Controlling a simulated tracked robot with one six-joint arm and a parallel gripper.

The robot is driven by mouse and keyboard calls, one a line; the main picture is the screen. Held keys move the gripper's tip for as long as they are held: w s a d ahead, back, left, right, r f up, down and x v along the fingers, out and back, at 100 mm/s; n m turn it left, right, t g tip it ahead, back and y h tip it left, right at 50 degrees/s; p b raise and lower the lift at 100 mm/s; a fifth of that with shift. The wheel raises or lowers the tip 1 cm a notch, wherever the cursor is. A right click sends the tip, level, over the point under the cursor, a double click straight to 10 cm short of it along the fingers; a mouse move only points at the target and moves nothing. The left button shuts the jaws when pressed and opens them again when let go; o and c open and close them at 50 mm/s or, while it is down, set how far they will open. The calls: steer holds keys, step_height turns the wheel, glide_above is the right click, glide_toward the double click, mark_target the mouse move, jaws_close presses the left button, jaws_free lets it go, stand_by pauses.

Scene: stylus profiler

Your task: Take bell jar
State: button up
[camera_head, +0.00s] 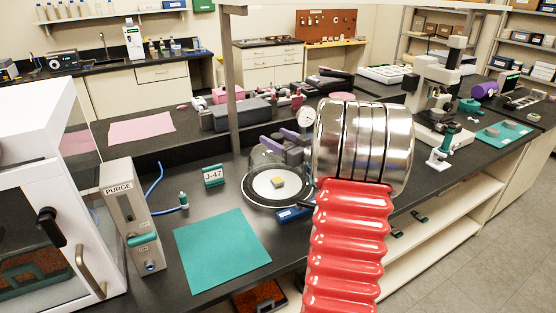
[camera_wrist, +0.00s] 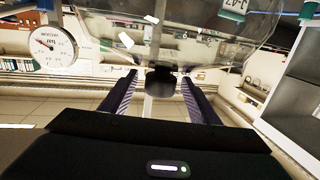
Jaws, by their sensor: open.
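The bell jar (camera_head: 256,160) is a clear dome on a round base plate with a white disc, on the black bench in the head view. A small yellow and grey piece (camera_head: 278,182) shows on the disc. My gripper (camera_head: 272,146) is at the jar's upper part, its purple fingers apart. In the wrist view the clear bell jar (camera_wrist: 190,42) fills the upper middle, with a dark knob (camera_wrist: 160,82) between the fingertips of my open gripper (camera_wrist: 158,84). Gaps show beside the knob. My arm hides the jar's right side in the head view.
A dial gauge (camera_head: 305,117) stands close to the jar; it also shows in the wrist view (camera_wrist: 54,43). A microscope-like instrument (camera_head: 437,90) stands right.

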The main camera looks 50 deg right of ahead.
steer(key=shift+c, duration=0.5)
jaws_close()
steer(key=shift+r, duration=0.1)
